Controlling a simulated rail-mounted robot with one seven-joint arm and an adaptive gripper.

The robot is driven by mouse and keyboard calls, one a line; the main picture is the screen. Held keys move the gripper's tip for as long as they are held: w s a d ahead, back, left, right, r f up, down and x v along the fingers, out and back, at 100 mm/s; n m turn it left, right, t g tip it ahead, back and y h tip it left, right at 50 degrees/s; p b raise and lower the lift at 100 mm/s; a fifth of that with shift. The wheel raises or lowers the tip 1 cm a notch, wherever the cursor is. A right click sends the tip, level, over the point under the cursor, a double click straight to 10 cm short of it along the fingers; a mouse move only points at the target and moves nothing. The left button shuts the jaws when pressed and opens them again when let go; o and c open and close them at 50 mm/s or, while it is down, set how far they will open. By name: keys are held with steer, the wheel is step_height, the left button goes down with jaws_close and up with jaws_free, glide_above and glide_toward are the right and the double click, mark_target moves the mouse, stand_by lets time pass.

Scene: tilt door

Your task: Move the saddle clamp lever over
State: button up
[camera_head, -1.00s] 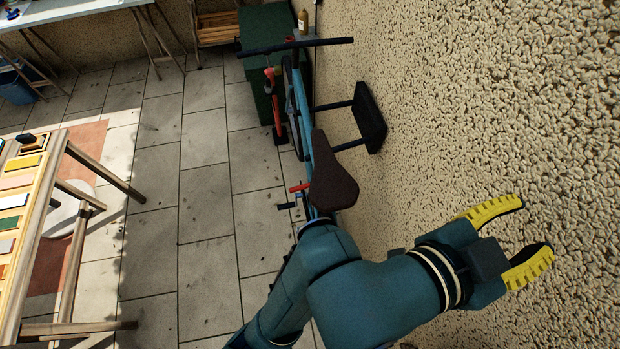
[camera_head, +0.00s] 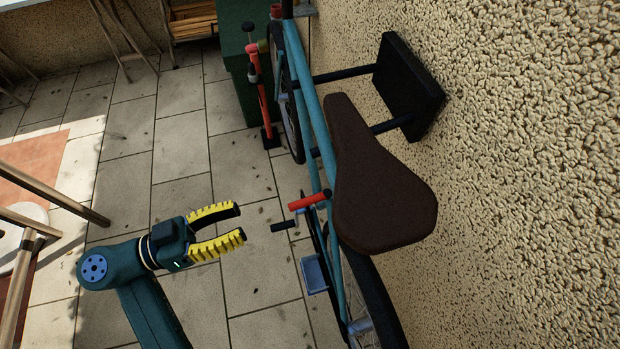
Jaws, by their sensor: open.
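The bicycle's dark brown saddle (camera_head: 378,190) is large in the view, right of centre. A lever with a red grip (camera_head: 309,200) sticks out to the left below the saddle's left side; it looks like the saddle clamp lever. A shorter black-ended bar (camera_head: 283,227) points left just below it; I cannot tell whether it is part of the clamp. My gripper (camera_head: 240,223) is open and empty, left of both. Its yellow ribbed fingers point right towards them, with a visible gap in the picture. The clamp itself is mostly hidden under the saddle.
The teal bicycle frame (camera_head: 309,85) hangs on a black wall bracket (camera_head: 410,87) beside the rough wall (camera_head: 530,150). A red floor pump (camera_head: 260,95) stands near a green cabinet (camera_head: 235,70). Wooden table legs (camera_head: 55,190) are at left. The tiled floor between is clear.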

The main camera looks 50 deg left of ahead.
mark_target(319, 195)
steer(key=x, duration=1)
steer(key=d+x, duration=0.1)
steer(key=x, duration=0.5)
steer(key=shift+r+b, duration=0.1)
steer(key=shift+b, duration=0.25)
steer(key=shift+s, duration=0.1)
jaws_close()
